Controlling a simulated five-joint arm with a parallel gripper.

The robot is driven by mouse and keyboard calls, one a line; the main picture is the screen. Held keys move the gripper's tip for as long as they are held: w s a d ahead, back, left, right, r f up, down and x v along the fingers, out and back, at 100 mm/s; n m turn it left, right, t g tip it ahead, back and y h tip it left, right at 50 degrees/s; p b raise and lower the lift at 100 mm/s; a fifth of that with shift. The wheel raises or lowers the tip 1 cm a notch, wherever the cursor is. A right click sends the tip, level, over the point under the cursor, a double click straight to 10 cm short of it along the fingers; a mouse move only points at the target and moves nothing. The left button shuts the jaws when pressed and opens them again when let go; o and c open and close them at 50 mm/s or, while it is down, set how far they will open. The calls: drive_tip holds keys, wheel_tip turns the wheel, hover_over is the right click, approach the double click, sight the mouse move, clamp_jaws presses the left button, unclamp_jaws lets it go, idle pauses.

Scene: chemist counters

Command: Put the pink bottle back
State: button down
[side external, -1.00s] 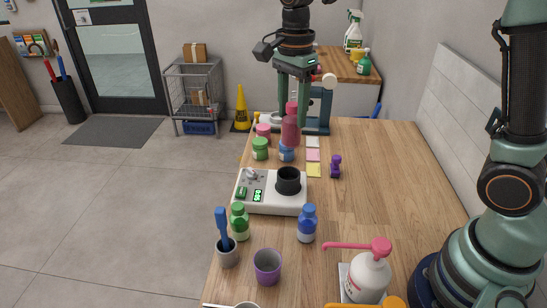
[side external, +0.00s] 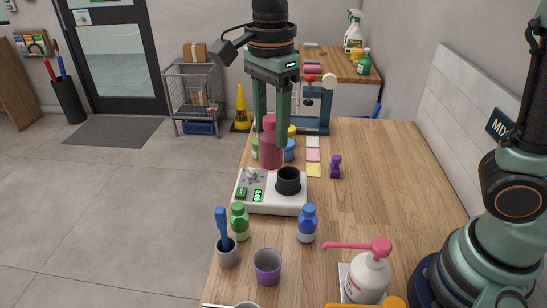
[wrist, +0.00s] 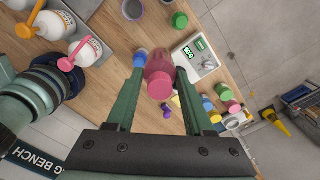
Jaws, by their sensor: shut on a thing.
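The pink bottle (side external: 271,152), with a darker pink cap, is upright between the fingers of my gripper (side external: 270,137). My gripper is shut on it. In the side view it is in front of several small jars and just behind the white device (side external: 244,203) with a green display and a black cup on it. The bottle's lower end is close to the device's back edge; I cannot tell its height above the counter. In the wrist view the bottle (wrist: 159,78) shows cap-first between the two green fingers (wrist: 160,88).
A green bottle (side external: 240,224) and a blue bottle (side external: 307,224) stand in front of the device. A grey cup (side external: 227,255), a purple cup (side external: 267,267) and a white pump bottle (side external: 367,279) are nearer. The counter's right side (side external: 395,190) is mostly clear.

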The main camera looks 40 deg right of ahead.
wheel_tip(320, 180, down, 20)
drive_tip(key=shift+s+a, duration=0.15)
idle(0.4)
drive_tip(key=shift+f, duration=0.15)
drive_tip(key=shift+c, duration=1.4)
unclamp_jaws()
